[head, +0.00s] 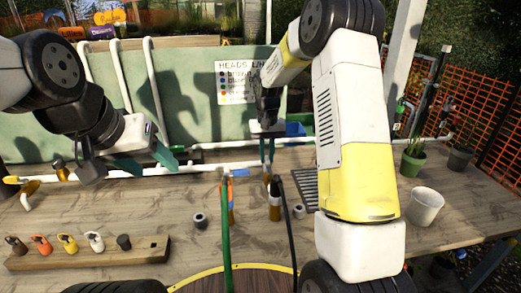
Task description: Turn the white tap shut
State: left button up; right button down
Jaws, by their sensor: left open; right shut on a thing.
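A wooden block (140,255) at the lower left holds a row of small taps. The white tap (95,241) stands in it between a yellow tap (67,242) and a black round piece (124,242). No gripper touches it. My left gripper (146,161) is open and empty, above the bench and behind the block. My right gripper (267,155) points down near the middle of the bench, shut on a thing. A slim brown piece (267,181) shows below its fingertips; I cannot tell clearly what is held.
A white pipe (215,168) runs along the back of the bench. A green hose (226,235), an amber bottle (275,203) with a black hose and a grey ring (200,221) are in the middle. A white pot (425,206) stands at the right.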

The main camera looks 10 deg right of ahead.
jog(key=shift+d, duration=0.15)
jog(key=s+d+m, duration=0.5)
jog(key=m, duration=1.3)
jog(key=shift+s, duration=0.2)
dwell(0.7)
jog(key=c, duration=1.4)
grip_release()
jog(key=shift+o, duration=0.2)
